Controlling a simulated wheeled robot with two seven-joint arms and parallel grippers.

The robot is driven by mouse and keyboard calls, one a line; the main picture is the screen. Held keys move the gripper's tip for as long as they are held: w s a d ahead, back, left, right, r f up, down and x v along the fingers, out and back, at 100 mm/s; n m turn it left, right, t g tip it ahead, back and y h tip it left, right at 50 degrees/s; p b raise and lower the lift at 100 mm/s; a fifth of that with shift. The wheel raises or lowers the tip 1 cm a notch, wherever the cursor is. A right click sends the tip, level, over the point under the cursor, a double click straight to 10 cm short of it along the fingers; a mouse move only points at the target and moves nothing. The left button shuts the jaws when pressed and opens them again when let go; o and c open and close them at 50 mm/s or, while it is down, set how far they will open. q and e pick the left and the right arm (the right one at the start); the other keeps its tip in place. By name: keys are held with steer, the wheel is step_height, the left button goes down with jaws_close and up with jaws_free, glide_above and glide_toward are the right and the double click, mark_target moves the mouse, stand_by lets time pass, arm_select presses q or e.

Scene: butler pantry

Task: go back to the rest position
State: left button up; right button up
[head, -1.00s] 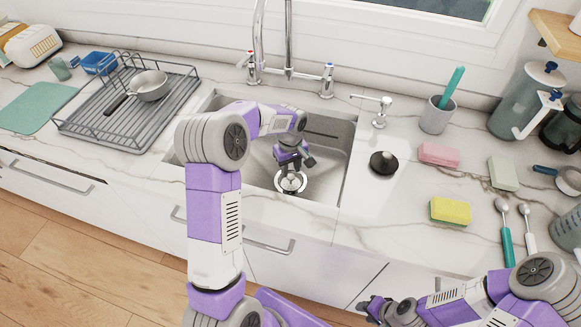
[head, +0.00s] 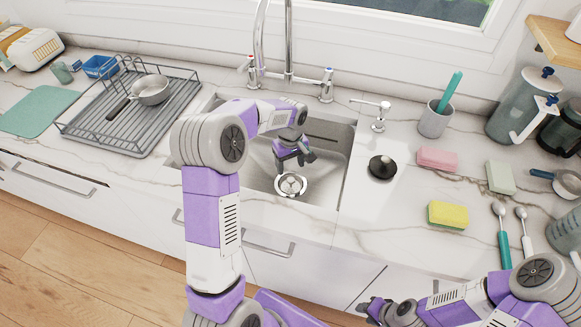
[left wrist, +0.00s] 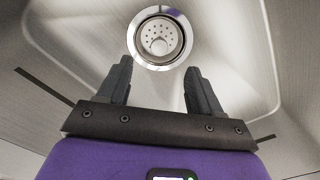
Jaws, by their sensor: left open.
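My left arm reaches over the sink (head: 330,165) in the head view. My left gripper (head: 296,165) is inside the basin, just above and behind the round metal drain (head: 290,184). In the left wrist view my left gripper (left wrist: 160,80) has its two dark fingers spread wide with nothing between them, and the drain (left wrist: 160,40) lies beyond the fingertips. My right gripper (head: 368,306) is low at the bottom of the head view, in front of the cabinets; its fingers are small and their opening is unclear.
A black stopper (head: 382,167) lies right of the sink. A pink sponge (head: 437,159), a yellow sponge (head: 448,214) and spoons (head: 502,235) are further right. A dish rack (head: 130,105) with a pan (head: 150,89) stands left. The faucet (head: 288,45) rises behind the basin.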

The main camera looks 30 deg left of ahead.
arm_select(q)
steer(key=shift+r+p, duration=0.45)
steer(key=shift+r, duration=1.5)
